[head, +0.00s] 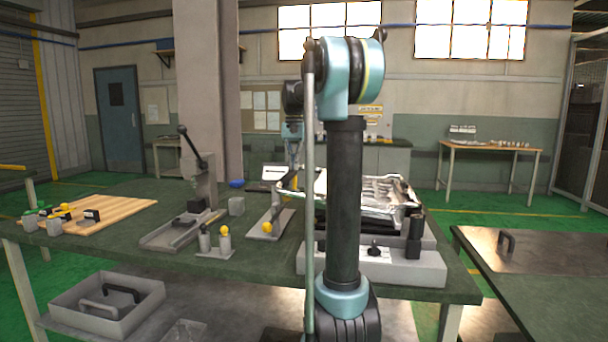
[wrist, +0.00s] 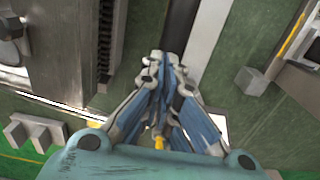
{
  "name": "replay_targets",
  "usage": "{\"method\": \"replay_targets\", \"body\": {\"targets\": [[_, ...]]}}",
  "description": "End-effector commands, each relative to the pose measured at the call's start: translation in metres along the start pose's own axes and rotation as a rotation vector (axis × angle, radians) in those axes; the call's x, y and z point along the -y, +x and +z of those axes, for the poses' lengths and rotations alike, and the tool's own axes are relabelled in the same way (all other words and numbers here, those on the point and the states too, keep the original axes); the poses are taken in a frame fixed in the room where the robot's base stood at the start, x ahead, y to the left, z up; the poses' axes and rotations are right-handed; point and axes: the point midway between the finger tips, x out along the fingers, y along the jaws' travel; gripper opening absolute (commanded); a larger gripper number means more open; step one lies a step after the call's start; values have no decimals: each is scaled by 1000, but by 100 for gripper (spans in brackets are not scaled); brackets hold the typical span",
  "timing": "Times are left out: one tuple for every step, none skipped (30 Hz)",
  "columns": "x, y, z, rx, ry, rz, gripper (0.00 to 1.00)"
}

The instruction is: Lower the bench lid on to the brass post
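My gripper (head: 293,165) hangs down over the middle of the bench, just left of a silver-framed tray-like part (head: 385,192). In the wrist view its blue fingers (wrist: 162,60) come together at their tips, and I see nothing held between them. I cannot tell for certain which part is the bench lid; the silver-framed part is tilted above a dark base. A yellow ball-topped piece (head: 267,227) stands on a grey plate; whether it is the brass post is unclear. A bit of yellow (wrist: 159,143) shows between the fingers' bases in the wrist view.
A lever device (head: 196,200) and a small two-post stand (head: 215,248) lie to the left. A wooden board (head: 110,218) with small parts is at the far left. A grey box (head: 425,268) with a black knob is at the front right. A second bench (head: 570,285) is at right.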

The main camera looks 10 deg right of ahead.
Motion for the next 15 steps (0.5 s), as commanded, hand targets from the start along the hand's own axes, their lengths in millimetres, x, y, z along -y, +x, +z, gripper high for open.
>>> {"method": "replay_targets", "body": {"targets": [[0,1,0,0,0,1,0],[0,1,0,0,0,1,0],[0,2,0,0,0,1,0],[0,2,0,0,0,1,0],[0,3,0,0,0,1,0],[0,3,0,0,0,1,0],[0,3,0,0,0,1,0],[0,4,0,0,0,1,0],[0,4,0,0,0,1,0],[0,5,0,0,0,1,0],[0,5,0,0,0,1,0],[0,6,0,0,0,1,0],[0,6,0,0,0,1,0],[0,6,0,0,0,1,0],[0,7,0,0,0,1,0]]}}
